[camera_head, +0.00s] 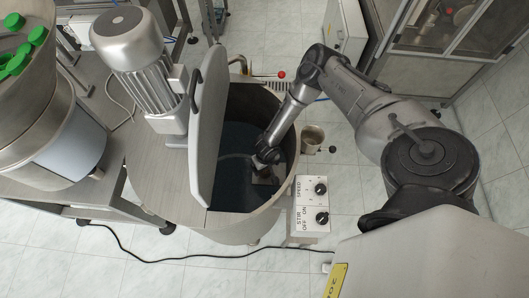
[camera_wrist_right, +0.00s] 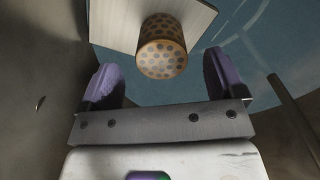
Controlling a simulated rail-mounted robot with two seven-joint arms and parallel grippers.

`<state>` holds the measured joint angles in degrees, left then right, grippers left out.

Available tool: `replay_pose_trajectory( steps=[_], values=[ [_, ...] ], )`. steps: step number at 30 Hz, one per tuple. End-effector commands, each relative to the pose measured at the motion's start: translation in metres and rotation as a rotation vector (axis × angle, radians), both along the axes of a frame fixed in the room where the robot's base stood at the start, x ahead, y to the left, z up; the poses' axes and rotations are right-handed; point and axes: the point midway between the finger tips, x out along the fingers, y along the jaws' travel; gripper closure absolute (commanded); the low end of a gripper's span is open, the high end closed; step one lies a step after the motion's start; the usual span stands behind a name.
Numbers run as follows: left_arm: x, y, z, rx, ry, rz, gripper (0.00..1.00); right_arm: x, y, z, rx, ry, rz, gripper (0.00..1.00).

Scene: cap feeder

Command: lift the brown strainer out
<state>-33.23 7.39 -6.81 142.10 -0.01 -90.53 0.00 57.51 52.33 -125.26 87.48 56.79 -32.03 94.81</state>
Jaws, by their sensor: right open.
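The brown strainer (camera_wrist_right: 162,48) is a short perforated cylinder with dark spots, seen in the right wrist view against a pale rectangular plate (camera_wrist_right: 115,22). My right gripper (camera_wrist_right: 162,76) has its two purple fingers spread wide. The strainer appears in the gap between them, ahead of the gripper, with no finger touching it. In the head view my right arm reaches down into the open tank (camera_head: 289,180), with the right gripper (camera_head: 264,172) low inside it. I cannot make out the strainer clearly there. My left gripper is not in view.
The tank's raised lid (camera_head: 208,125) stands upright at the left of the opening. A switch box (camera_head: 312,203) is at the tank's front right, and a small cup (camera_head: 312,136) sits at its right side. The tank wall (camera_wrist_right: 40,70) is close in the wrist view.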

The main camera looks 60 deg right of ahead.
Motion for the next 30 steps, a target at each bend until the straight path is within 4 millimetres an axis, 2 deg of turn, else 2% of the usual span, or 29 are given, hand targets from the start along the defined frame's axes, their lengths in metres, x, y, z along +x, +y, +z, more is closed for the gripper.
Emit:
replay_pose_trajectory(
  steps=[7,15,18,28,30],
  values=[
    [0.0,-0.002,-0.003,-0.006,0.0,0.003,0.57,0.0,0.001,-0.013,-0.001,0.001,0.002,0.12],
    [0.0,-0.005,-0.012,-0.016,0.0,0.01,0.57,0.001,0.001,-0.048,-0.001,-0.001,0.003,0.12],
    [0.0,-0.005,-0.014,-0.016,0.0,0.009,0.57,0.001,0.001,-0.055,-0.001,-0.001,0.002,0.12],
    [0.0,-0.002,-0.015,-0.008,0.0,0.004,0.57,0.001,0.0,-0.059,-0.001,-0.002,0.0,0.12],
    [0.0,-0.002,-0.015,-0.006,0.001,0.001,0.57,0.001,0.0,-0.058,-0.001,-0.002,0.0,0.18]
  ],
)
